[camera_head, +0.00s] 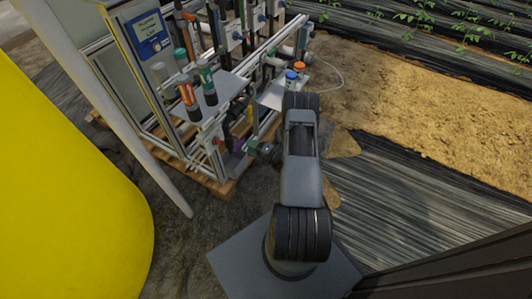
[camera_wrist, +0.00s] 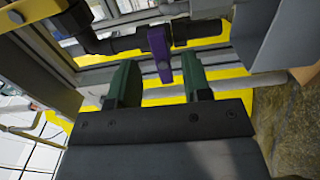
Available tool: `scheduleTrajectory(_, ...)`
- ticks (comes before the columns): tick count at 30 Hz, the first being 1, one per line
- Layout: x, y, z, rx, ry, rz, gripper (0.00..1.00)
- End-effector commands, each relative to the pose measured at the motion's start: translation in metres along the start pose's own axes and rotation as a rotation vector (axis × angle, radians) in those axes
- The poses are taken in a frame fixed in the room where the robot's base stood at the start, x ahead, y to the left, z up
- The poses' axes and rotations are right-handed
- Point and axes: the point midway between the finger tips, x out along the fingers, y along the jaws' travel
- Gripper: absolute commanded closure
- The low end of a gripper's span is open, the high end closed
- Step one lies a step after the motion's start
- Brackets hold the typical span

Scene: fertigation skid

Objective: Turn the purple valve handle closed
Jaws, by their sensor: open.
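The purple valve handle (camera_wrist: 160,52) shows in the wrist view on a dark horizontal pipe. It points down in the picture, toward the gap between my fingers. My gripper (camera_wrist: 161,82) is open, with one green finger on each side of the handle's lower end. I see no clear contact between the fingers and the handle. In the head view my gripper (camera_head: 252,146) is small and partly hidden at the lower right side of the skid.
The skid stands on a wooden pallet (camera_head: 222,187). A large yellow tank (camera_head: 70,190) fills the left of the head view. Open sandy ground (camera_head: 420,110) lies to the right.

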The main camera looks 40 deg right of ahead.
Motion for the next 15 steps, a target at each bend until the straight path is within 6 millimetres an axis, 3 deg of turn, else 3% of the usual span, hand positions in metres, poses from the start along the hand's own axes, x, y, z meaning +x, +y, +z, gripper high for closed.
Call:
scheduleTrajectory(6,-0.045,0.002,0.001,0.002,-0.005,-0.001,0.55)
scheduleTrajectory(15,-0.081,0.001,0.000,0.001,-0.002,-0.001,0.55)
